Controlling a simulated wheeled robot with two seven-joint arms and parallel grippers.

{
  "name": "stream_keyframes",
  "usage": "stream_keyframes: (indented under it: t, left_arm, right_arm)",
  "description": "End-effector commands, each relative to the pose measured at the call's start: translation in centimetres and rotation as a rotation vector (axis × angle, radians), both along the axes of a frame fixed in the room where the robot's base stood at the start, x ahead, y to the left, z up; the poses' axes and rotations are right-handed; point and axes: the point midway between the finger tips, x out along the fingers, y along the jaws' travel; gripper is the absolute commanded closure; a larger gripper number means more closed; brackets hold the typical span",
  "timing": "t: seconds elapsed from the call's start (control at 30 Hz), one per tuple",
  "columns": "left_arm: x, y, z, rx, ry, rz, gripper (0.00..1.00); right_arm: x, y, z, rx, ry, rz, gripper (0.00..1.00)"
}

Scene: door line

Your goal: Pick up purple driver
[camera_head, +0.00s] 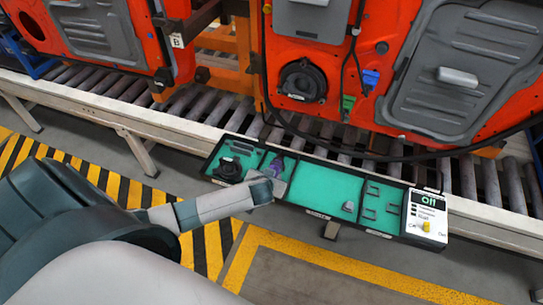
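The purple driver (277,164) shows as a small purple piece in the teal-lined tray (320,213), in the compartment left of the middle. My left arm comes in from the left, and its gripper (275,185) is over the tray's front edge, just below the driver in the picture. The gripper is small and partly merged with the grey wrist, so I cannot tell whether its fingers are open or touch the driver. Part of the driver may be hidden behind it. My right gripper is not in view.
A black round part (230,168) sits in the left compartment. A small grey part (348,206) and several dark brackets (370,202) lie further right. A white panel (426,216) closes the right end. Behind is a roller conveyor (205,110) with orange door panels (335,50).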

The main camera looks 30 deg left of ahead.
Motion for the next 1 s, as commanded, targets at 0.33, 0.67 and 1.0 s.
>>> stream_keyframes:
  t: [0.33,0.67,1.0]
  left_arm:
    - [-0.2,-2.0,3.9,-0.007,-0.006,-0.004,1.0]
    - [-1.3,-7.9,7.7,-0.006,-0.006,-0.001,1.0]
    - [-2.0,-11.2,9.9,-0.002,-0.005,-0.001,1.0]
  right_arm:
    - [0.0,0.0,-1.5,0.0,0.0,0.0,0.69]
    - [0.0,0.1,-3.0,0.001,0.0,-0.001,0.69]
    - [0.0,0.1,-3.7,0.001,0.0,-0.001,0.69]
